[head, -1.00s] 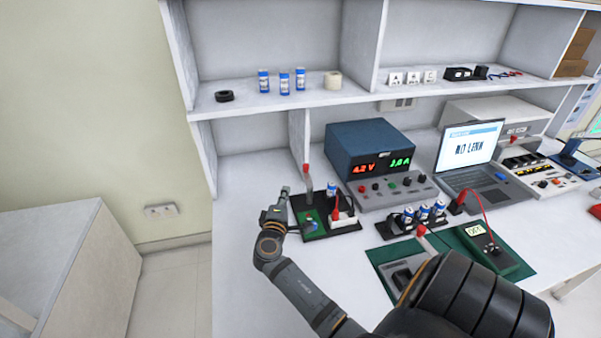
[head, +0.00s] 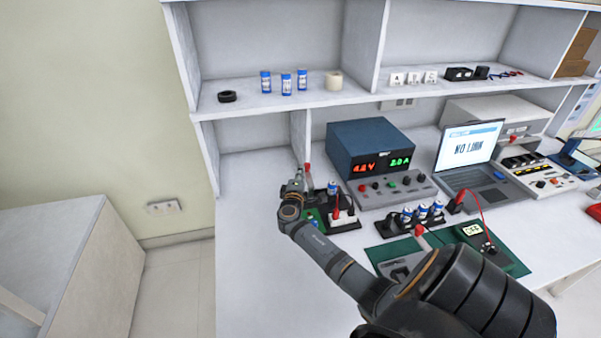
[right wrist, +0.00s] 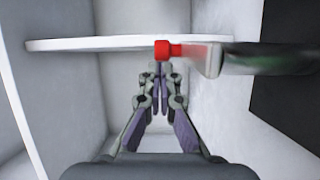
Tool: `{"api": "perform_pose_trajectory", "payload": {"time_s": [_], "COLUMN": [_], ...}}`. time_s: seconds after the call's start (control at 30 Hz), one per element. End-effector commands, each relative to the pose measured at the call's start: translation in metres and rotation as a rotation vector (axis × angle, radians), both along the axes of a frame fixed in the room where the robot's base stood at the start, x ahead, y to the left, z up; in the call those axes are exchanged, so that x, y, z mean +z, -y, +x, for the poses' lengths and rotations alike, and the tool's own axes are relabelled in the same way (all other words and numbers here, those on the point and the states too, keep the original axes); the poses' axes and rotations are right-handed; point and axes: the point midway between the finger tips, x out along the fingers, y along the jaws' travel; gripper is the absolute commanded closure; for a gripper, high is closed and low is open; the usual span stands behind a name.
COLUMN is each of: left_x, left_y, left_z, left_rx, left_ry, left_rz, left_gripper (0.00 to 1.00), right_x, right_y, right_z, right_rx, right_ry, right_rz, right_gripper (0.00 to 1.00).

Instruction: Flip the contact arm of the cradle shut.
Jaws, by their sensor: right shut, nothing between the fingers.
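The cradle (head: 346,228) is a dark base with a green board on the bench; a blue cell stands at its back. Its contact arm is raised, with a red tip (head: 308,168). In the right wrist view the red tip (right wrist: 168,50) and pale metal arm (right wrist: 212,60) show just beyond and right of the fingertips. My right gripper (head: 298,180) is beside the raised arm, on its left, partly covering it and the cradle's left side. Its fingers (right wrist: 161,75) are shut and empty. I cannot tell whether they touch the arm. My left gripper is not in view.
A blue power supply (head: 370,147) and grey control box (head: 397,190) stand behind and right. A shelf (head: 260,105) hangs above. The bench to the left is clear.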

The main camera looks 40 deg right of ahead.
Motion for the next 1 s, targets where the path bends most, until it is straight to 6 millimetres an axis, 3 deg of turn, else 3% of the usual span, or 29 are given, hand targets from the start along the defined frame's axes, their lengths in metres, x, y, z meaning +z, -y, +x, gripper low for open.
{"api": "perform_pose_trajectory", "payload": {"time_s": [1.0], "left_x": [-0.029], "left_y": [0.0], "left_z": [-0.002], "left_rx": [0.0], "left_ry": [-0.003], "left_rz": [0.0], "left_gripper": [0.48], "right_x": [-0.002], "right_y": [0.007], "right_z": [0.0], "right_rx": [-0.16], "right_ry": [0.001], "right_rz": [0.001], "right_gripper": [1.0]}}
